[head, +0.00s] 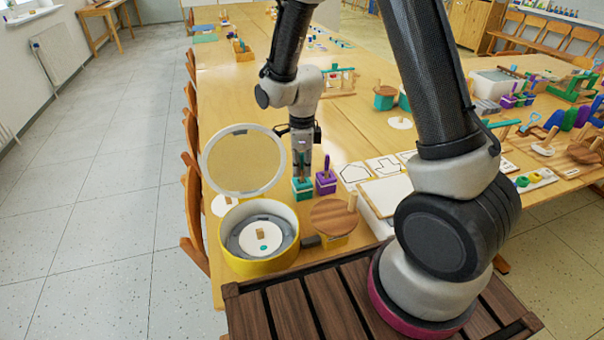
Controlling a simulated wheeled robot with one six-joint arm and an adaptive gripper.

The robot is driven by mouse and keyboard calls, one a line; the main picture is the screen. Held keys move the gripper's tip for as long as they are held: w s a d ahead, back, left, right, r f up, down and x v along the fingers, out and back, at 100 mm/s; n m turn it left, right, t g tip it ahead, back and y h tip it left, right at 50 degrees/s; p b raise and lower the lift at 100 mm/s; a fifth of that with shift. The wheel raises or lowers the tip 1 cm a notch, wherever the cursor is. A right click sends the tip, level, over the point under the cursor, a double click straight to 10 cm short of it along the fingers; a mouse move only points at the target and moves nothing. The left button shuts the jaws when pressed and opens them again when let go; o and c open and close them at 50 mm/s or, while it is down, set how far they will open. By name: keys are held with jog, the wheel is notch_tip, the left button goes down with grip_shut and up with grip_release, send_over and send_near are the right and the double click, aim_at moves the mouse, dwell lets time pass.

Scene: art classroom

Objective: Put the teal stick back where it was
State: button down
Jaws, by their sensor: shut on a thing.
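My gripper (302,151) points straight down over a teal block (302,189) on the long table. It is shut on a thin upright stick (302,168), which I take to be the teal stick, though its colour is hard to make out at this size. The stick's lower end is at the teal block; I cannot tell whether it is inside the block or just above it. The gripper's fingers hide the stick's upper part. A purple block (326,186) with a purple stick (327,163) upright in it stands close on the right.
A round yellow box (232,262) with its pale lid (206,160) raised stands at front left. A round wooden-topped piece (334,216) and a white tray (378,226) are nearby. White shape cards (383,167) lie right of the blocks. Chairs (193,205) line the left edge.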

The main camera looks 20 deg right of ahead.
jog(key=shift+f, duration=1)
jog(key=shift+f, duration=0.1)
jog(key=c, duration=1.6)
grip_release()
jog(key=shift+c, duration=0.2)
